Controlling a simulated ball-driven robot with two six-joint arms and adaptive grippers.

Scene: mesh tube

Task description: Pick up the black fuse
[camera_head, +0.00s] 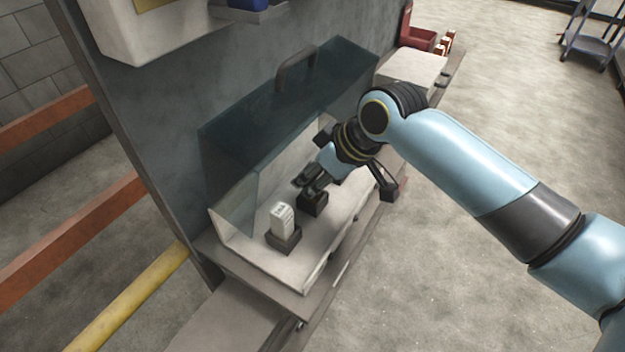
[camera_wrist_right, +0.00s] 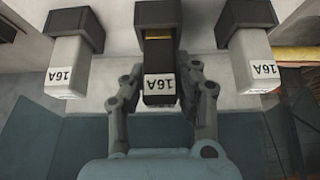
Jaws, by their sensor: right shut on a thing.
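The black fuse (camera_wrist_right: 159,60) shows in the middle of the right wrist view, with a white 16A label on its end. My right gripper (camera_wrist_right: 162,85) is shut on the black fuse, one finger on each side. In the head view my right gripper (camera_head: 312,183) is over the middle socket (camera_head: 313,203) and hides most of the fuse. My left gripper is not in view.
White 16A fuses stand in sockets on both sides, at left (camera_wrist_right: 68,65) and right (camera_wrist_right: 250,62); one shows in the head view (camera_head: 281,220). A tinted clear cover (camera_head: 290,95) with a handle stands raised behind the sockets.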

